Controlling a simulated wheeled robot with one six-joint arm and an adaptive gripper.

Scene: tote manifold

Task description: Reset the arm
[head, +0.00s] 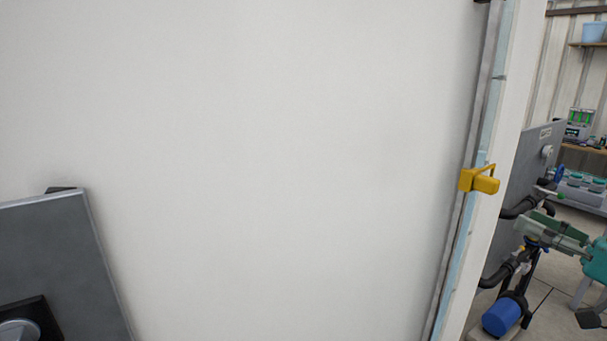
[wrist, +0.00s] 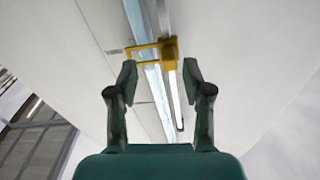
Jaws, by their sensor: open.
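My gripper (wrist: 159,72) shows in the wrist view with its two dark green fingers spread apart and nothing between them. A yellow latch (wrist: 169,49) lies beyond the fingertips, and the fingers appear clear of it. In the head view the yellow latch (head: 479,181) sits on the right edge of a large white panel (head: 270,150).
A grey metal panel (head: 50,250) stands at the lower left. Some floor shows there.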

